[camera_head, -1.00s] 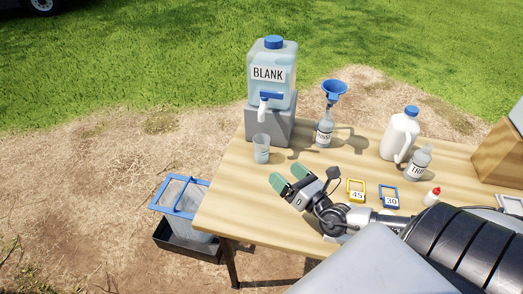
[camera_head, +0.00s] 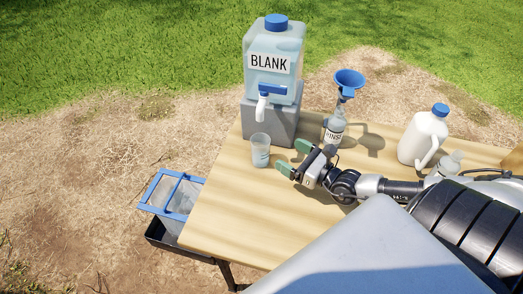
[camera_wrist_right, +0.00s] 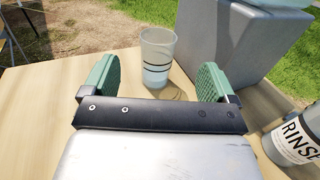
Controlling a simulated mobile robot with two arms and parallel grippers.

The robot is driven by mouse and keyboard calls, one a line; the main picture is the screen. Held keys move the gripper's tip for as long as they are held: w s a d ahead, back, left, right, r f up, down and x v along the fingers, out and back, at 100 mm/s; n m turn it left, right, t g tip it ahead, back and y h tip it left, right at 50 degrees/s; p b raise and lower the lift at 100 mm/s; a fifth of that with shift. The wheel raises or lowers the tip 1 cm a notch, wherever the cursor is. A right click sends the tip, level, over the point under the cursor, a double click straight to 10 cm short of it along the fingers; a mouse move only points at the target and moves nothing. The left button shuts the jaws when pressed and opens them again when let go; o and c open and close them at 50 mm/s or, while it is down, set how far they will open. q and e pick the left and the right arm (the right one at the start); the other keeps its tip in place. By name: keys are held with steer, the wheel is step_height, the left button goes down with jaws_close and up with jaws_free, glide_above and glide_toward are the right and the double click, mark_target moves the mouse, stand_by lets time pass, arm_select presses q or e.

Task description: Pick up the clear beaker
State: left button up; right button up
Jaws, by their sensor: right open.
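The clear beaker (camera_head: 260,150) stands upright on the wooden table, just in front of the grey block under the BLANK container's spout. In the right wrist view the beaker (camera_wrist_right: 157,56) is beyond the fingers and lies between them in the picture, with dark lines around it. My right gripper (camera_head: 293,157) is open and empty, to the right of the beaker with its green fingertips pointing toward it. It also shows in the right wrist view (camera_wrist_right: 156,82). A gap appears between the fingers and the beaker. My left gripper is not in view.
The BLANK container (camera_head: 272,86) stands on the grey block (camera_head: 270,122) behind the beaker. A rinse bottle (camera_head: 334,128) with a blue funnel (camera_head: 349,80) is close to my right gripper. A white jug (camera_head: 423,138) stands farther right. The table's (camera_head: 220,215) front left is clear.

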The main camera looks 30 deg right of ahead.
steer(key=b, duration=0.4)
glide_toward(268, 153)
steer(key=shift+x, duration=0.95)
steer(key=shift+f+b, duration=0.4)
steer(key=x, duration=0.5)
steer(key=shift+w+a, duration=0.1)
steer(key=shift+w, duration=0.15)
steer(key=shift+r+p+x, duration=0.15)
steer(key=shift+p+x, duration=0.15)
steer(key=shift+x, duration=1.05)
steer(key=shift+r+p+x, duration=0.2)
steer(key=shift+p+x, duration=0.1)
steer(key=shift+x, duration=1)
steer(key=shift+c, duration=0.5)
steer(key=c, duration=0.9)
